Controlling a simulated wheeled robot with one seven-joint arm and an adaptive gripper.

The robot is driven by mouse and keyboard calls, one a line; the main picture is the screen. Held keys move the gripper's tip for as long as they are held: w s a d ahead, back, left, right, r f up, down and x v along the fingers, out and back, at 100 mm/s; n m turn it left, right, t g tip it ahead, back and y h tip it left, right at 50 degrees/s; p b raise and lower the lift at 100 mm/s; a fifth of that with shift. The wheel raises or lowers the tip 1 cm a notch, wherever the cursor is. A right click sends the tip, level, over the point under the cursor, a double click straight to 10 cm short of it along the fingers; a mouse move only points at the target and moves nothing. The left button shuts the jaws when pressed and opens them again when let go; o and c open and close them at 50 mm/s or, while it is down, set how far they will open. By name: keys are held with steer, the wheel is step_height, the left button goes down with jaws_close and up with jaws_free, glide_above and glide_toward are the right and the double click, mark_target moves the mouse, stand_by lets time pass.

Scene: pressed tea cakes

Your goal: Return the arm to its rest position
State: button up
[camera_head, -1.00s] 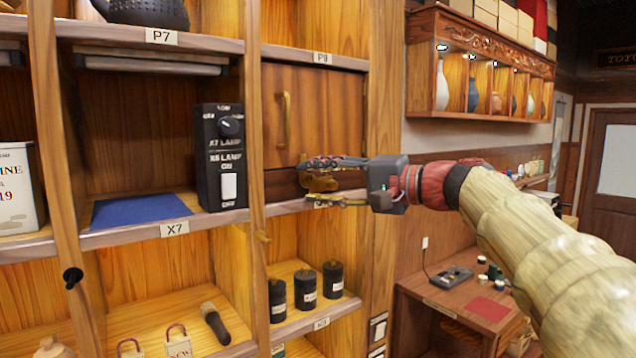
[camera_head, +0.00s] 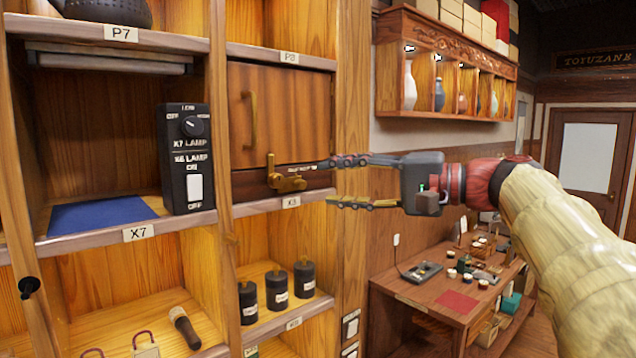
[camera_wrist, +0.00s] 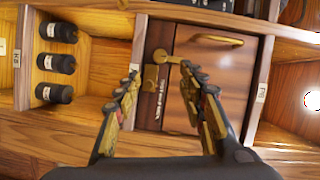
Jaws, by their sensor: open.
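My gripper (camera_head: 334,182) is open and empty, its two fingers apart and pointing left at the shelf unit. In the head view it is at the right of a brass latch (camera_head: 286,178) on a closed wooden door (camera_head: 290,115) with a brass handle. In the wrist view my gripper (camera_wrist: 159,85) shows its fingers on either side of the picture, with the latch (camera_wrist: 160,72) seen between them and nothing held. The latch stands clear of the fingers. My arm reaches in from the right.
The shelf unit's post (camera_head: 351,235) stands close behind my gripper. A black lamp switch box (camera_head: 187,160) and a blue mat (camera_head: 100,214) are in the left compartment. Several black canisters (camera_head: 277,290) stand below. A wooden desk (camera_head: 400,292) with small items stands at the lower right.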

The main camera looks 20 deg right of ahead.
steer(key=shift+s+d, duration=0.3)
steer(key=shift+s, duration=0.1)
